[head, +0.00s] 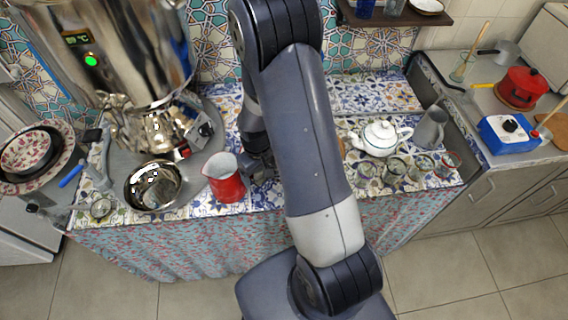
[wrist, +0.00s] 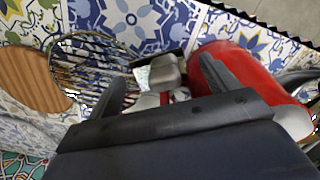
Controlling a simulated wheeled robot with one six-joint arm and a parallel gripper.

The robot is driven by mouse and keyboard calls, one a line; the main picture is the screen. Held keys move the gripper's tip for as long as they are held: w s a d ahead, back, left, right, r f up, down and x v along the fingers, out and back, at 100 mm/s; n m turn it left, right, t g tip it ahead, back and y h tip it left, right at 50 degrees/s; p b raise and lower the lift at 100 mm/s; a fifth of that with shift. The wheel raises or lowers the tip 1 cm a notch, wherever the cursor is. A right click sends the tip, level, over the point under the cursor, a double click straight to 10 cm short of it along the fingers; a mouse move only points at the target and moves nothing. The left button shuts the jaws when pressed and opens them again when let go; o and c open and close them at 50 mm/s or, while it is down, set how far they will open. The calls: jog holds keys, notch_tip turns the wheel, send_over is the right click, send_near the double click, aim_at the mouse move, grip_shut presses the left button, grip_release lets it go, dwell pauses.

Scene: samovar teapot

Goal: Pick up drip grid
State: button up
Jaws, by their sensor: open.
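What looks like the drip grid (wrist: 85,65) is a round, dark wire grid at the left of the wrist view, lying on the patterned tile counter. My arm hides it in the head view. My gripper (wrist: 166,85) is open, its two fingers apart. The left finger is close to the grid's near right edge, and I cannot tell if it touches. A small grey-white metallic piece (wrist: 160,75) with a dark bar shows between the fingers; I cannot tell if it belongs to the grid. In the head view my gripper (head: 262,165) is low over the counter, partly hidden.
A red jug (head: 226,188) stands close beside my gripper; it also shows near the right finger in the wrist view (wrist: 245,68). A wooden disc (wrist: 30,80) lies beside the grid. A steel bowl (head: 153,187) and the samovar (head: 125,45) stand left; a white teapot (head: 380,139) stands right.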

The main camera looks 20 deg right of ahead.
jog(key=c, duration=1.4)
jog(key=shift+r, duration=0.2)
